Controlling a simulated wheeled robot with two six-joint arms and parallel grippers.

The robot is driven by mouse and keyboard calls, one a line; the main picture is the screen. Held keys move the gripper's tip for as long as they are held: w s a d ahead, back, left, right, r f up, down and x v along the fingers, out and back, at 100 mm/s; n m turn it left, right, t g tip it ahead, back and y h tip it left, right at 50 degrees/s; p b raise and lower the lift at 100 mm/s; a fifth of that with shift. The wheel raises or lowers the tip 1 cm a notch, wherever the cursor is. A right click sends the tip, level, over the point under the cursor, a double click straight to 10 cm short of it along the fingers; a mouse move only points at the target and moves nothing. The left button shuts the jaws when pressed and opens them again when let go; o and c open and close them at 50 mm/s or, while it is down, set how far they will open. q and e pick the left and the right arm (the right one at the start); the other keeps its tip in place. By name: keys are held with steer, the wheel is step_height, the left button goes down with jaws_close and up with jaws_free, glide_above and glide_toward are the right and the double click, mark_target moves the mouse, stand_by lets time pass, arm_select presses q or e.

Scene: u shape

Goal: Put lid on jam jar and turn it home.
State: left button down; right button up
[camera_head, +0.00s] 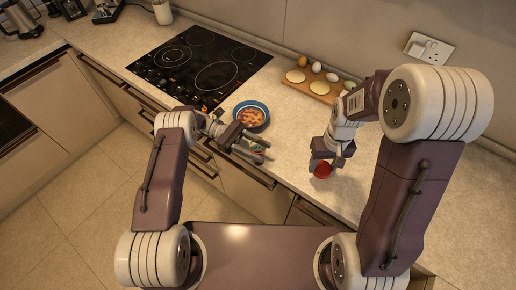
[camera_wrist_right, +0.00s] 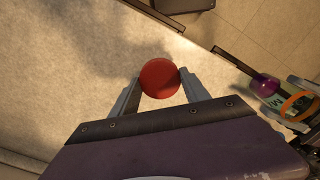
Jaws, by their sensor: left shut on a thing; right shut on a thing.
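The red round lid (camera_head: 322,170) is in my right gripper (camera_head: 327,161), low over the counter's right part. The right wrist view shows the red lid (camera_wrist_right: 160,78) between the two fingers of my right gripper (camera_wrist_right: 159,85), its flat face visible. My left gripper (camera_head: 258,152) is shut on the jam jar, out by the counter's front edge, left of the lid. The jar (camera_wrist_right: 266,85) shows small at the right of the right wrist view, with a purple part and a greenish label, partly hidden by the left gripper. Lid and jar are well apart.
A blue bowl of food (camera_head: 251,115) stands on the counter (camera_head: 290,135) just behind my left gripper. A wooden board (camera_head: 318,87) with eggs and pale rounds lies at the back. A black hob (camera_head: 200,62) is further left. The counter between bowl and right gripper is clear.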

steer(key=w+a+r+n, duration=0.2)
steer(key=w+r+n, duration=0.1)
steer(key=r, duration=0.1)
steer(key=n, duration=0.6)
glide_toward(258, 141)
steer(key=s, duration=0.2)
steer(key=shift+s+r, duration=0.15)
steer(key=shift+f, duration=2.05)
steer(key=shift+f, duration=0.85)
steer(key=shift+f, duration=0.55)
